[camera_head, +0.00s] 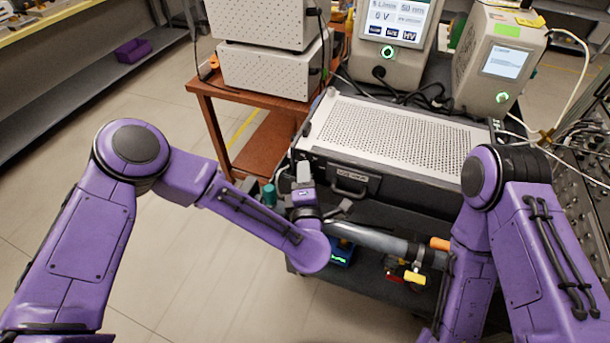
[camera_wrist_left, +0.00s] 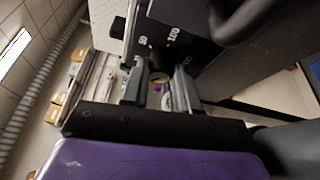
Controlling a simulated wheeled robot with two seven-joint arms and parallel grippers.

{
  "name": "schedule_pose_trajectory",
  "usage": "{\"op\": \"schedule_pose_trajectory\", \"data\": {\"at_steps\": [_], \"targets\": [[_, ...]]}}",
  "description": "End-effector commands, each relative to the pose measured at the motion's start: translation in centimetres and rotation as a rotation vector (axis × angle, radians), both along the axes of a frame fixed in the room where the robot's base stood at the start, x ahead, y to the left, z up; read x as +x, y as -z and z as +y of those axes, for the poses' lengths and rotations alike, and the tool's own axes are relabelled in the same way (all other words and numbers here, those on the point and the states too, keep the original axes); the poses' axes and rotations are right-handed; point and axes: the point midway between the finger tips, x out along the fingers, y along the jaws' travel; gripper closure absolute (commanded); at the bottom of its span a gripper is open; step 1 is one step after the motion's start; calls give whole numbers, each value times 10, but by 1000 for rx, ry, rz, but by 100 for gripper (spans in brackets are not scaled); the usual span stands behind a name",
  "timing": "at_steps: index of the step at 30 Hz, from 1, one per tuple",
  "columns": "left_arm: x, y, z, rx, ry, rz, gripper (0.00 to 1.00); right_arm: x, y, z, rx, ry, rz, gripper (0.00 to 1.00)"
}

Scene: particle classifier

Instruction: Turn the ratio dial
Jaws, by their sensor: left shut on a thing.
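My left gripper (camera_head: 304,174) is at the front left corner of the instrument with the perforated top (camera_head: 395,128). Its fingers are against the black front panel, left of the carry handle (camera_head: 349,187). In the left wrist view my left gripper (camera_wrist_left: 159,84) faces a black panel with white printed marks (camera_wrist_left: 160,40). Its fingers are closed on a small round part, which I take to be the ratio dial (camera_wrist_left: 158,77); the fingers hide most of it, and its setting cannot be read. My right gripper is not in view.
The instrument stands on a dark cart with a grey pipe (camera_head: 370,240) and yellow valve handle (camera_head: 414,278) below. A teal part (camera_head: 269,195) is close to the left gripper. A brown cart (camera_head: 262,140) stands behind left. The floor at left is clear.

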Motion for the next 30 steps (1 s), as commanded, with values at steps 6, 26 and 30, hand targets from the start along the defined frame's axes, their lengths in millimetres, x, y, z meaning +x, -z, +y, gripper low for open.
{"op": "schedule_pose_trajectory", "data": {"at_steps": [6, 26, 30], "targets": [[0, 0, 0, -1, 1, 0, 46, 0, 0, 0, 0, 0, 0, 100], [-94, -4, -9, 1, 6, -2, 46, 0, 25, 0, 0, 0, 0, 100], [-104, -6, -9, -1, 3, -2, 46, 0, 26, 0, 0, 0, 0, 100]]}}
